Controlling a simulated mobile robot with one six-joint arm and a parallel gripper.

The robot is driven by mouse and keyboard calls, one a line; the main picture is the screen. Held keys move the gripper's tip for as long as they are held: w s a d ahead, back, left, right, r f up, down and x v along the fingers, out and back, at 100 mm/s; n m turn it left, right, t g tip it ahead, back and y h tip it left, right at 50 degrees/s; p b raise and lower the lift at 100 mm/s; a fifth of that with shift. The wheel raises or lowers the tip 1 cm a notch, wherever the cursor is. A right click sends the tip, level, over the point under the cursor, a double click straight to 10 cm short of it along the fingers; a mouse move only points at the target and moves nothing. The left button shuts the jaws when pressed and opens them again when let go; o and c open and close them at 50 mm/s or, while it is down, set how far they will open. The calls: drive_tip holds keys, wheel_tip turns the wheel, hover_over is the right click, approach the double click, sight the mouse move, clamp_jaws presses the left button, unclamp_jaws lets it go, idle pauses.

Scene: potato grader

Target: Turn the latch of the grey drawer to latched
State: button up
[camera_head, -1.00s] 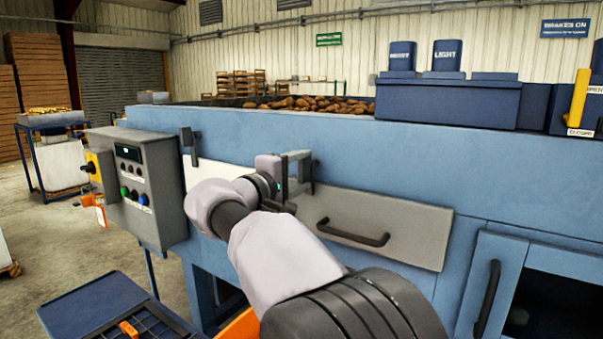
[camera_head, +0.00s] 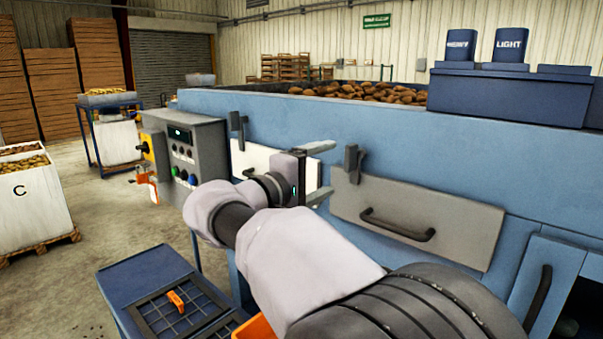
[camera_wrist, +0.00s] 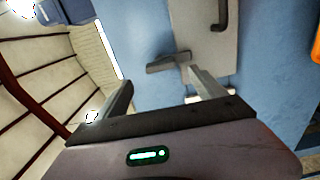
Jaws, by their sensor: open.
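The grey drawer (camera_head: 455,222) is shut in the blue machine front, with a dark bar handle (camera_head: 398,226). Its dark latch (camera_head: 352,160) is at the drawer's upper left edge and looks roughly upright in the head view. My gripper (camera_head: 325,172) is open and empty, just left of the latch in the picture, fingers pointing toward the machine. In the wrist view the latch (camera_wrist: 168,63) lies ahead of the gap between my fingers (camera_wrist: 160,90), crossing the edge of the grey drawer (camera_wrist: 205,35). It looks apart from the fingers.
A white drawer (camera_head: 240,160) with its own latch (camera_head: 238,126) is left, partly behind my arm. A grey control box (camera_head: 185,160) stands farther left. A blue cabinet door (camera_head: 545,285) with a handle is at lower right. Potatoes (camera_head: 365,91) lie on top of the machine.

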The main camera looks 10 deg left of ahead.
drive_tip(key=p+v, duration=0.1)
drive_tip(key=v, duration=0.7)
drive_tip(key=shift+s+a+p, duration=0.2)
drive_tip(key=shift+s+p, duration=0.05)
drive_tip(key=shift+p, duration=0.05)
drive_tip(key=s+d+f+m+g+y, duration=0.15)
drive_tip(key=s+d+f+g, duration=0.3)
drive_tip(key=d, duration=0.45)
drive_tip(key=s+d+f+m+g+y, duration=0.1)
drive_tip(key=s+d+f+m+g, duration=0.3)
drive_tip(key=d, duration=0.6)
drive_tip(key=s+d+f+m+g+y, duration=0.1)
drive_tip(key=s+f+m+y, duration=0.2)
drive_tip(key=s, duration=0.4)
drive_tip(key=s+d+f+m+g+y, duration=0.1)
drive_tip(key=s+d+f+y, duration=0.1)
drive_tip(key=s+f, duration=0.4)
drive_tip(key=s+a+f+m+t+y, duration=0.1)
drive_tip(key=s+a+f+m+y, duration=0.1)
drive_tip(key=s+a+m+y, duration=0.3)
drive_tip(key=shift+s+f+t, duration=0.2)
drive_tip(key=shift+s+t, duration=0.15)
drive_tip(key=shift+s, duration=0.7)
